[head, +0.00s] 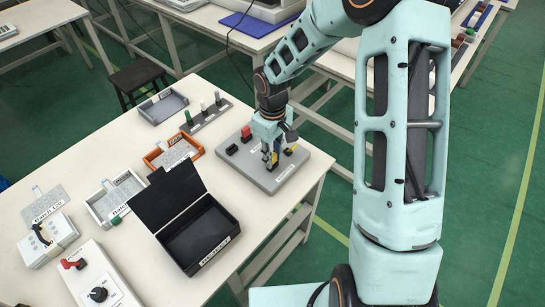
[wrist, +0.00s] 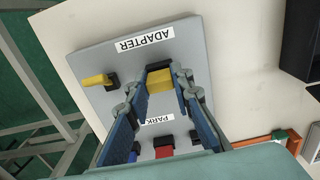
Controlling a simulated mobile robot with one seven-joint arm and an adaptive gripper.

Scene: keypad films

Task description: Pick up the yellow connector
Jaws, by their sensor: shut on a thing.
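My gripper (head: 270,160) is low over the grey board (head: 288,178) on the white table. In the wrist view my gripper (wrist: 160,85) has its two fingers on either side of a yellow connector (wrist: 159,82) with a dark top edge, and is shut on it. I cannot tell whether it is clear of the board. A second yellow piece (wrist: 97,80) with a black part stands on the board apart from the fingers; it also shows in the head view (head: 290,150).
The board bears labels reading ADAPTER (wrist: 145,41) and PARK (wrist: 157,121). A red piece (head: 246,133) and a black piece (head: 232,149) stand near its left side. An open black box (head: 200,235), an orange tray (head: 155,163) and a grey tray (head: 163,106) stand to the left.

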